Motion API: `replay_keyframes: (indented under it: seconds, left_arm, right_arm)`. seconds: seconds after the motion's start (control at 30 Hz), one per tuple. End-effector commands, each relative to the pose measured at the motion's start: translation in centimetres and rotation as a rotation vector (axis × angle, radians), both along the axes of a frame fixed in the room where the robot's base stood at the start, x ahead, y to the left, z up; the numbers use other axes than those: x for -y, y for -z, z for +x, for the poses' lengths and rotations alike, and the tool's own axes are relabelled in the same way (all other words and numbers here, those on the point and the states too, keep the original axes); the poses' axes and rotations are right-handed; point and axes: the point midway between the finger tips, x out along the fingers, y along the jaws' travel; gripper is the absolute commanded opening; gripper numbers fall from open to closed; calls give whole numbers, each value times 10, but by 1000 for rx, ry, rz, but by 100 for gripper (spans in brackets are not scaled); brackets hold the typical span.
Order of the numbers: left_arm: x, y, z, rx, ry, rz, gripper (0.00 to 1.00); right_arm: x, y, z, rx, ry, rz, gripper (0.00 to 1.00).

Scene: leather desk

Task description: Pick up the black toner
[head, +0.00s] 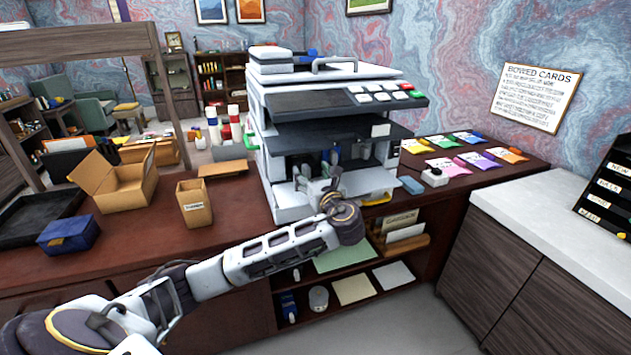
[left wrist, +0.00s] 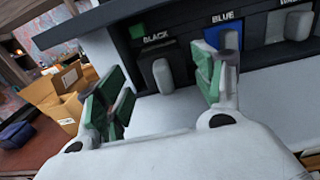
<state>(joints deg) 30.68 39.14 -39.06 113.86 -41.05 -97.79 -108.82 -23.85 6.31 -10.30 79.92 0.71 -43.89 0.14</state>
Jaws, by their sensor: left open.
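The black toner (left wrist: 163,76) is a dark and grey cartridge under the label BLACK, seated in the printer's front bay. In the left wrist view it lies between the open fingers of my left gripper (left wrist: 158,92), beyond their tips as far as I can tell. The fingers have green pads and hold nothing. In the head view my left gripper (head: 327,178) reaches into the open front of the white and dark printer (head: 288,195). The arm and gripper partly hide the bay there. My right gripper is not in view.
A toner slot labelled BLUE (left wrist: 228,40) is just right of the black one, close to my right-hand finger. An open cardboard box (head: 120,190), a smaller box (head: 194,205) and a blue box (head: 68,236) stand on the desk left of the printer. Colored packets (head: 447,167) lie right.

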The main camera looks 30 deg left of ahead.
Motion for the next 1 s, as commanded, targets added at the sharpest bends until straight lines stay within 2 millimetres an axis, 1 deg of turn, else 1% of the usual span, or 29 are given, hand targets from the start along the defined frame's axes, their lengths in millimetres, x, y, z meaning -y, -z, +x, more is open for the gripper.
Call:
replay_keyframes:
  seconds: [0.03, 0.37, 0.6, 0.8, 1.0]
  left_arm:
    - [-6, 0, 4, 0, -3, 1, 68]
    - [-36, 0, 29, 1, -2, 1, 68]
    - [-57, 0, 46, 0, -3, 0, 68]
    - [-68, 0, 55, -1, -1, -1, 68]
    - [-70, 0, 58, 0, 0, -1, 68]
  right_arm:
    - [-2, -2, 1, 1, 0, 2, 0]
    - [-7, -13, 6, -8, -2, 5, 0]
    - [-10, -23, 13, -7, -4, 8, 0]
    - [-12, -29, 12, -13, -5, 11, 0]
    - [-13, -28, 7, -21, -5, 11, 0]
